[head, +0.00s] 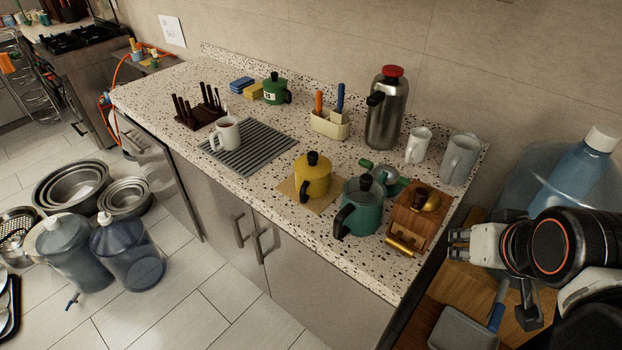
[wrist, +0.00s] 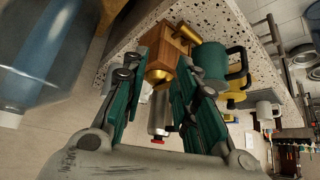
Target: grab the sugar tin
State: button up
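No label reading sugar is legible, so I cannot tell which container is the sugar tin. Lidded, handled pots stand on the speckled counter (head: 255,190): a yellow one (head: 313,180), a teal one (head: 361,212) and a small green one (head: 275,92) with a white label. The teal pot (wrist: 211,62) and yellow pot (wrist: 236,92) also show in the wrist view. My gripper (head: 459,244) is right of the counter, apart from these pots. In the wrist view my gripper (wrist: 162,64) is open and empty, its fingers spread, with a wooden grinder (wrist: 172,52) beyond them.
The wooden grinder (head: 411,220) stands at the counter's right end, nearest my gripper. A steel flask (head: 386,115), grey mugs (head: 459,158) and a utensil caddy (head: 330,125) stand behind. A large water bottle (head: 580,170) is beside my arm.

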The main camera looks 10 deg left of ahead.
aim_at(311, 181)
jog(key=j+z, duration=0.1)
jog(key=j, duration=0.4)
jog(key=k+j, duration=0.15)
jog(key=j, duration=0.35)
jog(key=j+z, duration=0.15)
jog(key=j, duration=0.35)
jog(key=j+z, duration=0.15)
jog(key=j, duration=0.7)
jog(key=k, duration=0.05)
